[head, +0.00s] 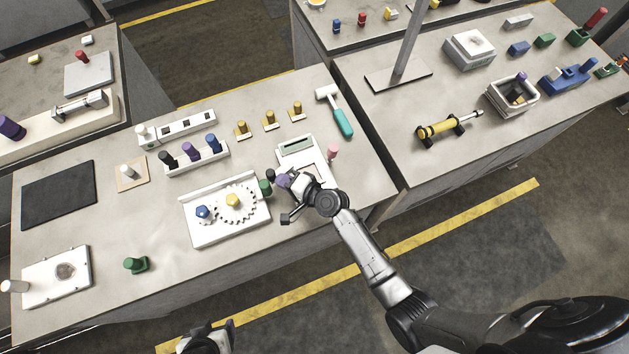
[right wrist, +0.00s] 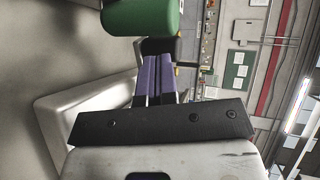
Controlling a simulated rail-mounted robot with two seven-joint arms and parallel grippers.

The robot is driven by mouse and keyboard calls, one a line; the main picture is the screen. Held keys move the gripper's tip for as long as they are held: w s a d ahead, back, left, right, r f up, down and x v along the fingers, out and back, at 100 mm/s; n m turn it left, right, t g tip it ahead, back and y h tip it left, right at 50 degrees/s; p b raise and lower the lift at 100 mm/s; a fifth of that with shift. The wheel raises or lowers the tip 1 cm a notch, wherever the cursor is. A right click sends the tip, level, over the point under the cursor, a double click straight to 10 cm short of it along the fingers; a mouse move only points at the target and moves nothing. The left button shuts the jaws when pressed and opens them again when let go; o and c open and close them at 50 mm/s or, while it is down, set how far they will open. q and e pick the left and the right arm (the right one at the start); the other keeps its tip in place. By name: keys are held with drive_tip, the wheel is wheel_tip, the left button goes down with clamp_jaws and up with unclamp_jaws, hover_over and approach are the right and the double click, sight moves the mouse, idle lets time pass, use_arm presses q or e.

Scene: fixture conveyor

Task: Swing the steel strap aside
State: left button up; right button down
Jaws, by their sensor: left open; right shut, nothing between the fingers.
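I cannot pick out the steel strap for sure in either view. My right gripper (head: 281,181) is shut and empty, its purple fingers also showing in the right wrist view (right wrist: 154,78). It is low over the table beside a green knob (head: 266,188) at the right end of the white gear fixture (head: 228,238). The green knob (right wrist: 142,16) looks close to the fingertips in the right wrist view; I cannot tell whether they touch. A small dark part (head: 270,174) is near the fingertips. My left gripper (head: 207,338) is open at the bottom edge, partly cut off, away from the table.
A white scale-like device (head: 298,150) and a pink-topped peg (head: 333,152) stand close to my right gripper. A teal-handled hammer (head: 338,112) lies behind. A rack of coloured pegs (head: 196,160) stands behind the fixture. The table's front left has free room around a green piece (head: 135,264).

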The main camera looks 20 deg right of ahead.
drive_tip(key=v, duration=0.2)
drive_tip(key=f+v, duration=0.1)
drive_tip(key=v, duration=0.2)
drive_tip(key=shift+s+d, duration=0.25)
drive_tip(key=shift+s, duration=0.05)
use_arm(q)
drive_tip(key=shift+s+r, duration=0.25)
drive_tip(key=shift+s, duration=0.1)
use_arm(e)
drive_tip(key=v, duration=0.7)
drive_tip(key=shift+d+r, duration=0.2)
drive_tip(key=shift+d, duration=0.1)
